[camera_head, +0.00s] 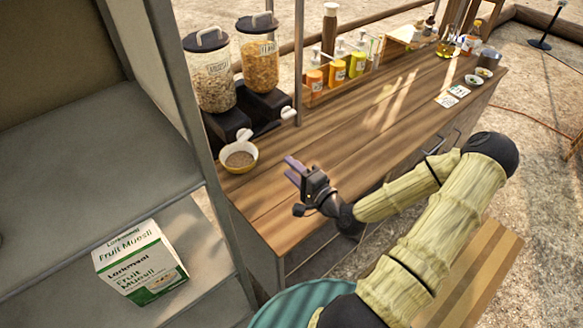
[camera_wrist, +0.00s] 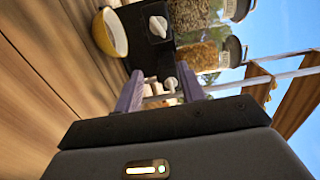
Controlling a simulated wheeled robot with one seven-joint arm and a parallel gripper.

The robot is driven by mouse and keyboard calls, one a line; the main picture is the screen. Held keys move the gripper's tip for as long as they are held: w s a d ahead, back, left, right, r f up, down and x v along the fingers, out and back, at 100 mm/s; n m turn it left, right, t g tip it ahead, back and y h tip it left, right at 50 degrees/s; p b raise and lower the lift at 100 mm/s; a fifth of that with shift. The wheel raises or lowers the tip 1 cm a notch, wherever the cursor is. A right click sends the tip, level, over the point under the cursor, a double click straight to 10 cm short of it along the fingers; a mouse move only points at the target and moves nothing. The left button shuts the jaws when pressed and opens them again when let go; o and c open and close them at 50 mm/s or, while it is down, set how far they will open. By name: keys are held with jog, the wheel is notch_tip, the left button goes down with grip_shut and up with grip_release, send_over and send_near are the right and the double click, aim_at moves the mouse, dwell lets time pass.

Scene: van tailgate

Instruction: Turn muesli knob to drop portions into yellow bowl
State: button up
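The muesli dispenser (camera_head: 213,82), a clear jar of pale flakes with a grey lid, stands on a black base at the counter's left end. Its white knob (camera_head: 244,134) faces the bowl side and also shows in the wrist view (camera_wrist: 158,27). The yellow bowl (camera_head: 241,171) sits below this dispenser with brownish muesli in it; in the wrist view its side (camera_wrist: 121,36) shows at upper left. My gripper (camera_head: 290,168) is open and empty above the counter, right of the bowl and apart from it. Its two purple fingers (camera_wrist: 160,86) stand apart in the wrist view.
A second dispenser (camera_head: 258,65) with orange flakes and its own white knob (camera_head: 261,113) stands right of the first. A metal post (camera_head: 298,70) rises close by. Several bottles stand along the back. The counter's middle (camera_head: 345,135) is clear. A muesli box (camera_head: 140,262) sits on a lower shelf.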

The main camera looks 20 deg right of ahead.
jog(key=o, duration=0.3)
jog(key=shift+w+f, duration=0.1)
jog(key=shift+f, duration=0.05)
jog(key=shift+o, duration=1.1)
jog(key=shift+w+d+f+n+b, duration=0.15)
jog(key=shift+f+n+b, duration=0.2)
jog(key=shift+b, duration=0.3)
jog(key=a+n+b, duration=0.1)
jog(key=n+b, duration=0.6)
jog(key=a+n+b, duration=0.1)
jog(key=n+b, duration=1.4)
jog(key=b, duration=0.1)
jog(key=shift+a+r, duration=0.35)
jog(key=shift+a, duration=0.05)
jog(key=shift+r, duration=0.1)
